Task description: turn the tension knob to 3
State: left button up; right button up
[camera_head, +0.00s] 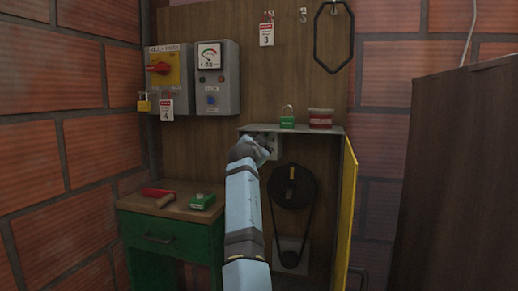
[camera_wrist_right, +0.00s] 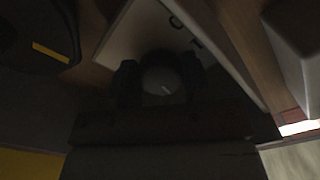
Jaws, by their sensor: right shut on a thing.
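My right arm reaches into the cabinet under the small shelf in the head view, and its gripper (camera_head: 264,147) is at a pale plate below the shelf. In the right wrist view the gripper (camera_wrist_right: 158,80) is shut on the round tension knob (camera_wrist_right: 158,83), with one dark finger on each side. The knob has a short pale pointer line on its face. It sits on a pale plate (camera_wrist_right: 150,32) with dark marks, too dim and partly covered to read surely. In the head view the arm hides the knob. My left gripper is not in view.
A black pulley with a belt (camera_head: 292,187) hangs just right of my arm. A yellow door (camera_head: 346,215) stands open at the right. A green cabinet (camera_head: 165,238) stands left.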

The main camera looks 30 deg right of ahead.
dwell(0.3)
jog(key=o, duration=0.9)
jog(key=v, duration=1.4)
